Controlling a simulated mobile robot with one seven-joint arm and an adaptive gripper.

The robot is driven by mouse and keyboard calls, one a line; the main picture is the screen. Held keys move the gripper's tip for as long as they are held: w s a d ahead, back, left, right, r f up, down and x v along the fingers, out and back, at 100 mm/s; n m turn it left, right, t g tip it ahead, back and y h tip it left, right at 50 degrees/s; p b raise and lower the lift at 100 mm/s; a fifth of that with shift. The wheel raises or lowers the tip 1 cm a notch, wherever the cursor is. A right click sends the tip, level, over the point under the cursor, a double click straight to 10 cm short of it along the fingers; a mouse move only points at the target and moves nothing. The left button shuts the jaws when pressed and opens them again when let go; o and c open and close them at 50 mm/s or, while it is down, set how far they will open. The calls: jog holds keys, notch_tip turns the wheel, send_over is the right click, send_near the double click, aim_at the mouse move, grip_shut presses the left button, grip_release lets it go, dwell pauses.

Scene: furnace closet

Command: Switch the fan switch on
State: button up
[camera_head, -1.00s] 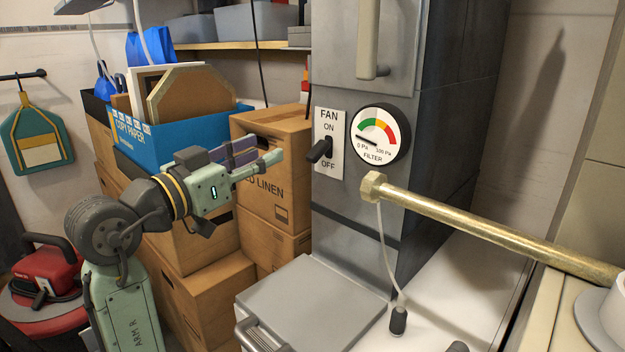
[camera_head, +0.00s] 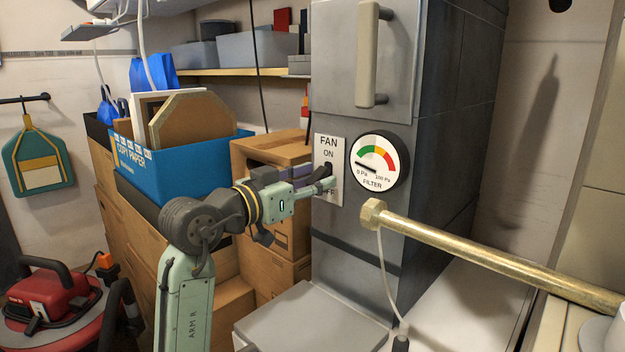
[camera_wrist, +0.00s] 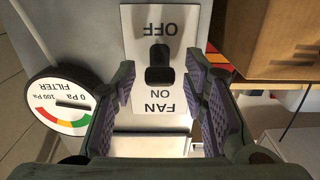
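The fan switch is a white plate (camera_head: 337,147) marked FAN, ON and OFF on the front of the grey furnace cabinet. Its black lever (camera_wrist: 159,65) shows between the OFF and ON marks in the wrist view, where the plate appears upside down. My gripper (camera_head: 325,184) is at the lower part of the plate, partly covering the OFF mark and the lever in the head view. In the wrist view, my gripper (camera_wrist: 160,92) is open, with one finger on each side of the lever and gaps between. I cannot tell the lever's exact tilt.
A round filter gauge (camera_head: 379,161) sits right of the switch. A brass pipe (camera_head: 480,245) runs below it to the right. Cardboard boxes (camera_head: 272,152) stand close on the left, behind my gripper. A cabinet handle (camera_head: 368,55) is above.

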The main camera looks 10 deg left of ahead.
jog(key=shift+c, duration=0.2)
grip_shut()
dwell(0.3)
